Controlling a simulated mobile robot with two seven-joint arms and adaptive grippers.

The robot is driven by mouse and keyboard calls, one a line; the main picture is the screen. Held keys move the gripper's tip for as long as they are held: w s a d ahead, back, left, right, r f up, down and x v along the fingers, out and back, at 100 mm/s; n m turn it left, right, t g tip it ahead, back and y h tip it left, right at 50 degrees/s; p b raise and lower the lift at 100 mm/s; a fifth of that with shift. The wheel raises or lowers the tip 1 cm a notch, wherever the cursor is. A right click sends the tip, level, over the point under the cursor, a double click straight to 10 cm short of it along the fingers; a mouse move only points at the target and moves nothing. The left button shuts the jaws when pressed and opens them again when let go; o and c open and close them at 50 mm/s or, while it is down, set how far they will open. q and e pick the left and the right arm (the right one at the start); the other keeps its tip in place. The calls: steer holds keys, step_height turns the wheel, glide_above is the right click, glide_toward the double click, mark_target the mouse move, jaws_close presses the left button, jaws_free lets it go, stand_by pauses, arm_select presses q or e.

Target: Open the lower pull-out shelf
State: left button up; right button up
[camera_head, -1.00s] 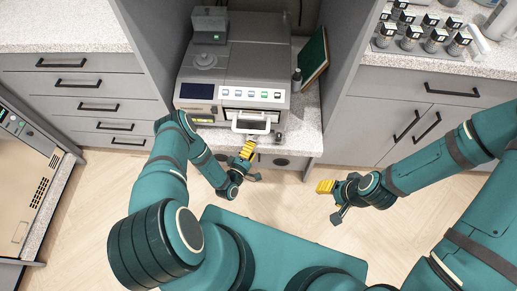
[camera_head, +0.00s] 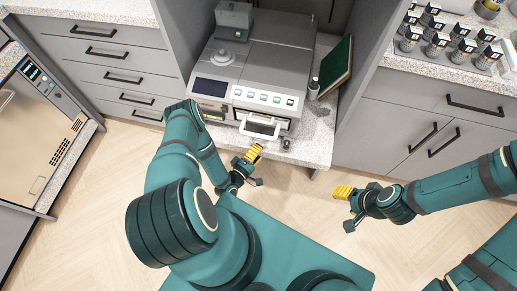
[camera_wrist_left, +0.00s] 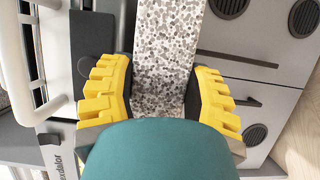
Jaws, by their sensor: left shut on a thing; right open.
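The speckled pull-out shelf (camera_head: 312,146) carries the grey benchtop machine (camera_head: 250,71) in the bay between the cabinets. Its front edge reaches out over the floor in the head view. My left gripper (camera_head: 249,158) is at this front edge. In the left wrist view the yellow fingers (camera_wrist_left: 163,90) stand on both sides of the speckled shelf edge (camera_wrist_left: 163,40), shut on it. My right gripper (camera_head: 342,192) is open and empty over the floor, to the right of the shelf.
The machine's white handle (camera_head: 260,127) sticks out close above my left gripper. A small knob-like item (camera_head: 286,144) and a green board (camera_head: 337,67) are on the shelf. A vented panel (camera_wrist_left: 250,110) lies below it. Drawers (camera_head: 113,70) stand left, cabinets (camera_head: 425,135) right. The floor is clear.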

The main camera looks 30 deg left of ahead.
arm_select(q)
steer(key=shift+s+d, duration=0.2)
steer(key=shift+d, duration=0.1)
steer(key=o, duration=1.3)
steer(key=shift+a, duration=0.1)
steer(key=s, duration=0.4)
steer(key=s+a, duration=0.1)
steer(key=s, duration=0.6)
steer(key=shift+s+a, duration=0.2)
steer(key=shift+s, duration=0.2)
